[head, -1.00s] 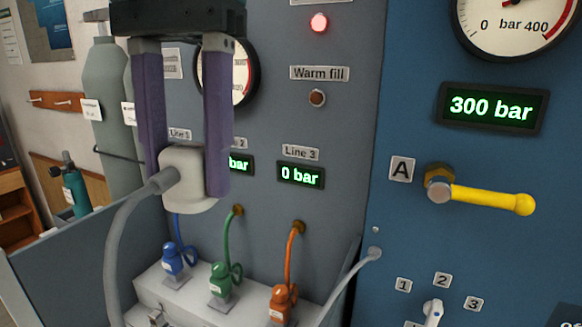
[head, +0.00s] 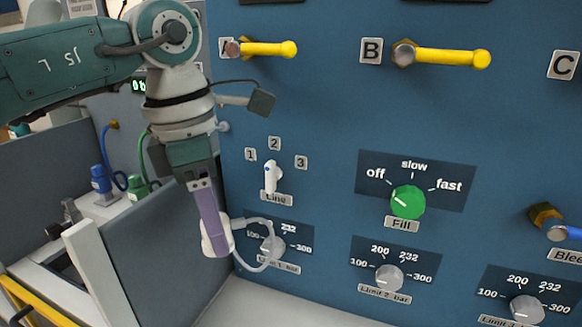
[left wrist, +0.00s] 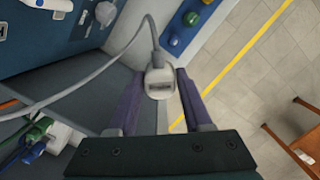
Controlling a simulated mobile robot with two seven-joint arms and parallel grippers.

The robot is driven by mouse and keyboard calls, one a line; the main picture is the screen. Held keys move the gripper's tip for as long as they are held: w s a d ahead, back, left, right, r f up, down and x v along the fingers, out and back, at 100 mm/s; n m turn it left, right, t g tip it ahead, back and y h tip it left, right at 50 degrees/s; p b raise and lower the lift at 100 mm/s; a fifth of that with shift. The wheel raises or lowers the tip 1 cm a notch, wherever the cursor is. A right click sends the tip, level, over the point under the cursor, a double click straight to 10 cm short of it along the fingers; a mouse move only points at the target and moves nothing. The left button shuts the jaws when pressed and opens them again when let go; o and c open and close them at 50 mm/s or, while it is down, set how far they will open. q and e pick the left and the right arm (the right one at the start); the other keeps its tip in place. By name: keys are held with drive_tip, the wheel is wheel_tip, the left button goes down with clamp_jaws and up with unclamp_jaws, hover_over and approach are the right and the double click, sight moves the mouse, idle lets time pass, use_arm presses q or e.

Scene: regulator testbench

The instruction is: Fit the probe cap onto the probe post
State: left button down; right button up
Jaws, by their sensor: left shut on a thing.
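The probe cap (head: 229,235) is a cream-white rounded block with a grey cable. My left gripper (head: 214,246) is shut on it, with purple fingers pointing down, in front of the lower left of the blue panel. One finger hides part of the cap in the head view. In the left wrist view the cap (left wrist: 158,82) sits between the two finger ends, and its cable runs off to the left. I cannot make out the probe post in either view. My right gripper is not in view.
The blue panel (head: 320,135) carries yellow valve levers, a white line selector (head: 271,177), a green fill knob (head: 407,202) and grey limit knobs. A low grey partition (head: 150,225) stands left of the gripper. Beyond it are blue (head: 101,180) and green (head: 138,188) connectors.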

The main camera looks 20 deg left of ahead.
use_arm(q)
drive_tip(key=a+f+n+b, duration=0.1)
drive_tip(key=f+n+b, duration=0.2)
drive_tip(key=f, duration=0.3)
drive_tip(key=s+a+f+n+b, duration=0.1)
drive_tip(key=a+f+n+b, duration=0.1)
drive_tip(key=f, duration=0.5)
drive_tip(key=a+f+n+y+b, duration=0.1)
drive_tip(key=a+f+n+b, duration=0.1)
drive_tip(key=f+n+b, duration=0.3)
drive_tip(key=shift+s+a+f+t, duration=0.1)
drive_tip(key=shift+s+f+t, duration=0.1)
drive_tip(key=shift+f, duration=0.35)
drive_tip(key=shift+s+f+t, duration=0.1)
drive_tip(key=shift+s+f, duration=0.1)
drive_tip(key=shift+f, duration=0.3)
drive_tip(key=shift+r, duration=0.2)
drive_tip(key=shift+f+b, duration=1.7)
drive_tip(key=shift+f, duration=0.25)
drive_tip(key=shift+c, duration=1.2)
unclamp_jaws()
